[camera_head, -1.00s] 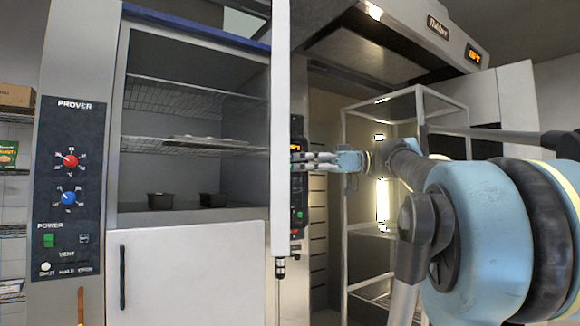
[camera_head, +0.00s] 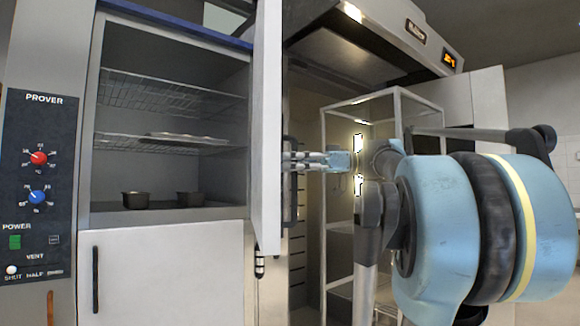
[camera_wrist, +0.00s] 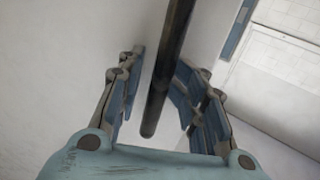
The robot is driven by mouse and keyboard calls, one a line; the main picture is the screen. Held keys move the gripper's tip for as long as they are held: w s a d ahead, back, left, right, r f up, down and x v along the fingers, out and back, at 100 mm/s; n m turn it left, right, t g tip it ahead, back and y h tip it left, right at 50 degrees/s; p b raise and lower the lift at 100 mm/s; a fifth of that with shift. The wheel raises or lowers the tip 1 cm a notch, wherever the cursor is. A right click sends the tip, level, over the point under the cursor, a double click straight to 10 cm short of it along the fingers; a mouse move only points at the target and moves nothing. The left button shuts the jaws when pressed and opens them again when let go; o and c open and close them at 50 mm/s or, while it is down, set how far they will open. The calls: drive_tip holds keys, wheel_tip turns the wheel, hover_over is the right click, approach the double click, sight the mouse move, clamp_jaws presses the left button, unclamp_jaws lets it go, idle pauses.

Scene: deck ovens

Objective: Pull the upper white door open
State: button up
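The upper white door (camera_head: 267,125) of the prover stands wide open, swung out at the right side of the cabinet. I see its inner face at a steep angle in the head view. My gripper (camera_head: 303,161) is on the door's outer side, by its dark vertical handle (camera_head: 288,205). In the wrist view the handle (camera_wrist: 166,75) runs between the two fingers (camera_wrist: 160,105). The fingers are spread, with visible room around the bar, and do not appear clamped on it.
The open upper compartment holds wire racks (camera_head: 175,95), a flat tray (camera_head: 185,138) and two dark tins (camera_head: 135,200). The lower white door (camera_head: 160,275) is shut. A control panel (camera_head: 38,185) is at left. A metal rack (camera_head: 340,240) stands in the lit oven at right, behind my arm.

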drive_tip(key=shift+r, duration=0.1)
wheel_tip(320, 180, up, 10)
drive_tip(key=shift+f, duration=0.1)
idle(0.6)
